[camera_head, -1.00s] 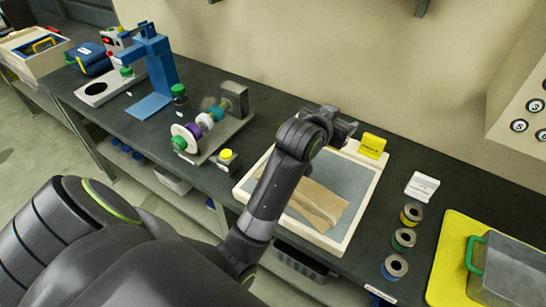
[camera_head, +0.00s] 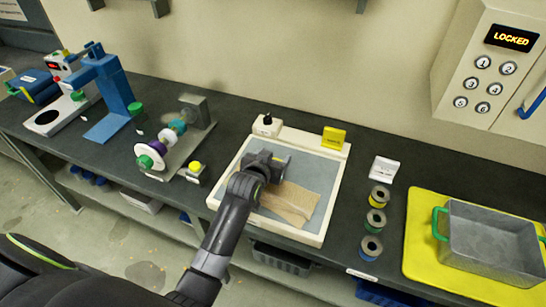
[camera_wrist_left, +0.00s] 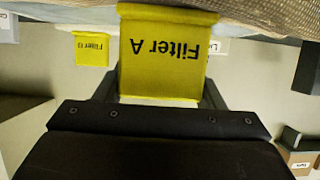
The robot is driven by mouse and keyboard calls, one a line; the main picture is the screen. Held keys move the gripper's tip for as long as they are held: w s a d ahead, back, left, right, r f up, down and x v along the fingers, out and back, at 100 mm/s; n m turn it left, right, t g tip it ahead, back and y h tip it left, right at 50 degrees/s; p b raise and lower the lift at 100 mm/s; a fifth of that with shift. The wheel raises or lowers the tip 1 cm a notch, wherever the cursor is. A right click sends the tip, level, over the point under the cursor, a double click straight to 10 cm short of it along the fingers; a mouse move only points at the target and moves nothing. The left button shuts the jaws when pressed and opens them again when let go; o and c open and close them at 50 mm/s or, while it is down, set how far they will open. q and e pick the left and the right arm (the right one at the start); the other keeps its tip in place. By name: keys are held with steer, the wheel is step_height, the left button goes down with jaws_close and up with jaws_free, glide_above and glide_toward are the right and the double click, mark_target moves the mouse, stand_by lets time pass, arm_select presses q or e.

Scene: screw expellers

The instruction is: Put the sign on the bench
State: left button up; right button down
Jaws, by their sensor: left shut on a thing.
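My left gripper (camera_head: 272,160) is over the white-rimmed tray (camera_head: 335,190) on the dark bench (camera_head: 310,127). In the left wrist view it is shut on a yellow sign (camera_wrist_left: 165,55) reading "Filter A", which appears upside down between the fingers. In the head view the gripper hides this sign. A brown cloth (camera_head: 292,203) lies in the tray close by, and also shows at the top of the wrist view (camera_wrist_left: 270,12). I cannot tell whether the sign touches it. Another yellow sign (camera_head: 334,137) stands at the tray's back rim. My right gripper is not in view.
A locked keypad box (camera_head: 490,75) hangs at upper right.

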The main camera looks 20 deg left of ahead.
arm_select(q)
steer(key=shift+f, duration=0.25)
steer(key=shift+s+f, duration=0.15)
steer(key=shift+f, duration=0.45)
steer(key=o, duration=0.7)
steer(key=shift+o, duration=1.4)
steer(key=shift+w, duration=0.2)
steer(key=shift+r, duration=0.1)
